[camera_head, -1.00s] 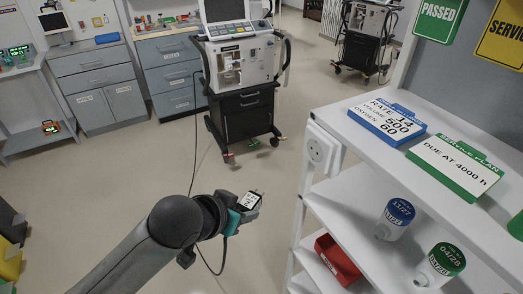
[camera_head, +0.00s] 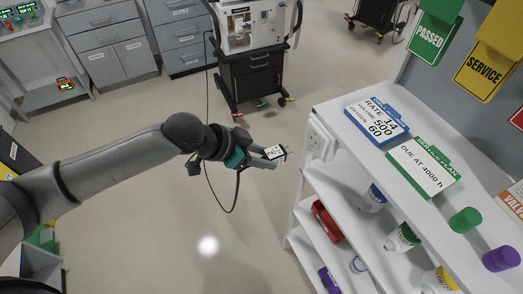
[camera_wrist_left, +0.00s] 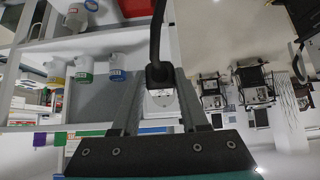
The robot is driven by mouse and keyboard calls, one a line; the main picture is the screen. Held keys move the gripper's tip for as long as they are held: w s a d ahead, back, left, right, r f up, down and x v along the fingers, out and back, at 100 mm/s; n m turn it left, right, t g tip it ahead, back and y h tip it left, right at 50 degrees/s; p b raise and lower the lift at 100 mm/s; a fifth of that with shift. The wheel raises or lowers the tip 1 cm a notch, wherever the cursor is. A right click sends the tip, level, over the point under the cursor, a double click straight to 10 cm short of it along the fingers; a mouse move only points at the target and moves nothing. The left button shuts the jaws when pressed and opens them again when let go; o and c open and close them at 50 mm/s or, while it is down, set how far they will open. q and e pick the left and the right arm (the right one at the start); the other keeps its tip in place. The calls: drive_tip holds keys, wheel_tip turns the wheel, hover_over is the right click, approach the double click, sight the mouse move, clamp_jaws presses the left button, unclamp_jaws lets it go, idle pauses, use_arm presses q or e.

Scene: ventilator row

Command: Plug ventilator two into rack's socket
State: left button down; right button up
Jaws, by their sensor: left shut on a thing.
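My left gripper (camera_head: 268,157) is shut on a plug (camera_head: 275,152) with a white label on top. Prongs point from its front toward the rack. A dark cable (camera_head: 236,195) loops below it. The cable also shows in the left wrist view (camera_wrist_left: 158,30), ending at the dark plug body (camera_wrist_left: 159,74) between the fingers. The white wall socket (camera_head: 317,141) is on the rack's side, right of the plug and apart from it. The ventilator (camera_head: 240,28) stands on its dark cart behind, with a cord hanging on its left. My right gripper is out of view.
The white rack (camera_head: 330,103) holds a blue settings card (camera_head: 376,120), a green service card (camera_head: 422,167), labelled bottles and a red bin (camera_head: 327,221). Grey drawer cabinets (camera_head: 105,45) line the back left. The floor around the gripper is clear.

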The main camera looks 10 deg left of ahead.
sight(284, 148)
use_arm(q)
drive_tip(key=shift+w+d+f+b, duration=0.1)
drive_tip(key=shift+w+d+b, duration=0.7)
drive_tip(key=shift+d, duration=0.4)
drive_tip(key=shift+w+d+b, duration=0.6)
drive_tip(key=shift+w+d, duration=0.3)
drive_tip(key=shift+d, duration=0.3)
drive_tip(key=shift+a, duration=0.1)
drive_tip(key=shift+p, duration=0.95)
drive_tip(key=shift+w+d, duration=0.8)
drive_tip(key=shift+d, duration=0.3)
drive_tip(key=shift+d+r, duration=0.1)
drive_tip(key=shift+r, duration=0.15)
drive_tip(key=c, duration=0.9)
unclamp_jaws()
drive_tip(key=o, duration=0.5)
drive_tip(key=shift+w+d+f, duration=0.1)
drive_tip(key=shift+o, duration=0.3)
